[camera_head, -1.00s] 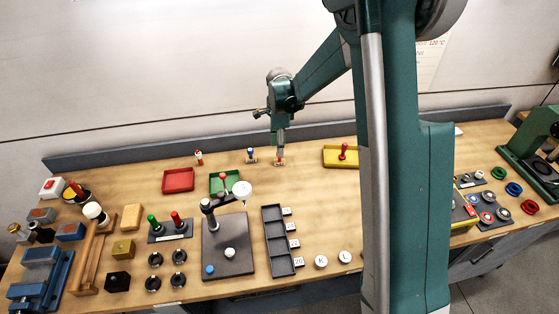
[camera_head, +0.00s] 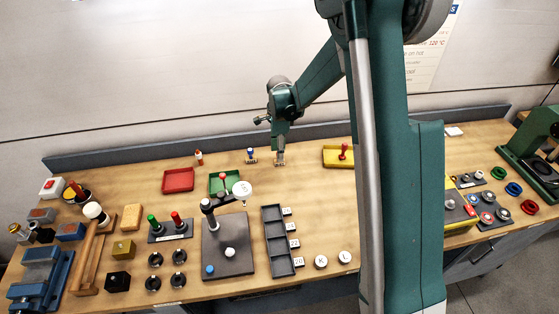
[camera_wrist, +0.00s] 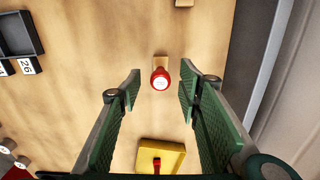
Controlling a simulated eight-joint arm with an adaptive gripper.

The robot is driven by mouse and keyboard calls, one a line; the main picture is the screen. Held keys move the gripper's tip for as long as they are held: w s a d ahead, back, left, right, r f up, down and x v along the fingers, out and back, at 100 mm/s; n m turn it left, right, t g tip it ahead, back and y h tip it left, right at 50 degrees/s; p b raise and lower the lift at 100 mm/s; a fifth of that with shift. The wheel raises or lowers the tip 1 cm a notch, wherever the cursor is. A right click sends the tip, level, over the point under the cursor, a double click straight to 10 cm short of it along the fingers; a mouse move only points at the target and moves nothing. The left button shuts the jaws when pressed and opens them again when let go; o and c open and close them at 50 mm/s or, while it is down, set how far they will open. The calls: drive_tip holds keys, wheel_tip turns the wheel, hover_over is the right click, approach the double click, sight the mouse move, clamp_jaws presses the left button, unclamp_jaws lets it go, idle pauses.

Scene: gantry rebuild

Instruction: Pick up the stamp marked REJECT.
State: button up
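A small stamp with a round red knob, pale top and wooden base (camera_wrist: 160,77) stands on the bench in the wrist view. It lies between my open fingers (camera_wrist: 160,86), with a gap on both sides. The mark on its top is too small to read. In the head view my gripper (camera_head: 279,154) points down over this stamp near the back of the bench, and the fingers mostly hide it. A blue-knobbed stamp (camera_head: 250,155) stands just left of it, and a red and white one (camera_head: 199,157) farther left.
A yellow tray (camera_head: 331,163) with a red-handled item is right of my gripper. A green tray (camera_head: 215,187) and a red tray (camera_head: 178,181) lie to the left. A dark compartment tray (camera_head: 272,241) is in front. The grey back ledge (camera_head: 180,150) runs behind.

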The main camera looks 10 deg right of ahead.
drive_tip(key=shift+f, duration=2.5)
drive_tip(key=c, duration=1)
